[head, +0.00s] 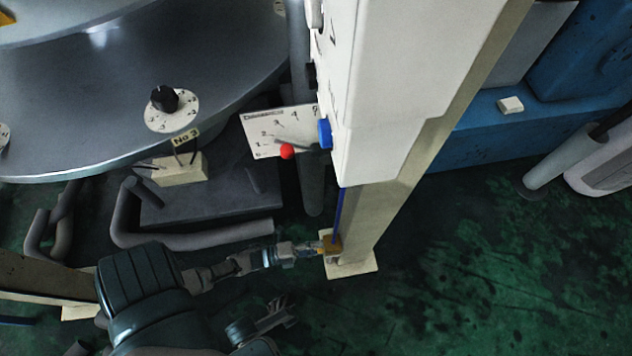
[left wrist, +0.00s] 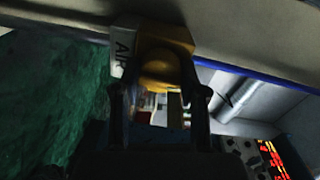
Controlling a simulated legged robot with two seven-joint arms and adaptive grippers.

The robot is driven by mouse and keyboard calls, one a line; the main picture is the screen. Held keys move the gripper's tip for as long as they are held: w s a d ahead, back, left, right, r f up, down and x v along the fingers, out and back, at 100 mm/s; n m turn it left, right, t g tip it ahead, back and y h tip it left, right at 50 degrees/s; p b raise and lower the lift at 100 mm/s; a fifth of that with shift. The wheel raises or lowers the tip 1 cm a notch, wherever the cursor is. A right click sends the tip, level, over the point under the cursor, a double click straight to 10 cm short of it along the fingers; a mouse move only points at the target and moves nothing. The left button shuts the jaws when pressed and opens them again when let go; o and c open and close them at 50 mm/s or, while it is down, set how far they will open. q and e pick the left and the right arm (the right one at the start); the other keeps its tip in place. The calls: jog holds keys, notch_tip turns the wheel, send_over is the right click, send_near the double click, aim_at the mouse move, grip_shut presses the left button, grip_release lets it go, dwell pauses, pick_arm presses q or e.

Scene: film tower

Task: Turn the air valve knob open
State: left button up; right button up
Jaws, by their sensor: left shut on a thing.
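The air valve knob is a yellow-orange part (head: 331,243) low on the pale post in the head view. In the left wrist view the yellow knob (left wrist: 160,68) fills the space between my fingers, beside a white label reading "AIR" (left wrist: 122,48). My left gripper (head: 317,248) reaches in from the left and is shut on the knob. Its two dark fingers (left wrist: 164,95) stand either side of the knob in the left wrist view. They hide part of the knob's sides. A dark grey part like my right gripper (head: 276,315) shows at the bottom; its jaws are unclear.
A blue pipe (head: 338,212) runs up the post (head: 385,205) from the knob. A white cabinet (head: 395,80) hangs above. A scale plate (head: 270,127) with a red ball (head: 287,151) is behind. A grey bent pipe (head: 200,241) lies left. Green floor (head: 480,270) is clear at right.

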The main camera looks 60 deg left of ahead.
pick_arm(q)
jog(key=shift+s+f, duration=0.15)
jog(key=o, duration=1.1)
jog(key=shift+o, duration=0.2)
jog(key=v, duration=1.2)
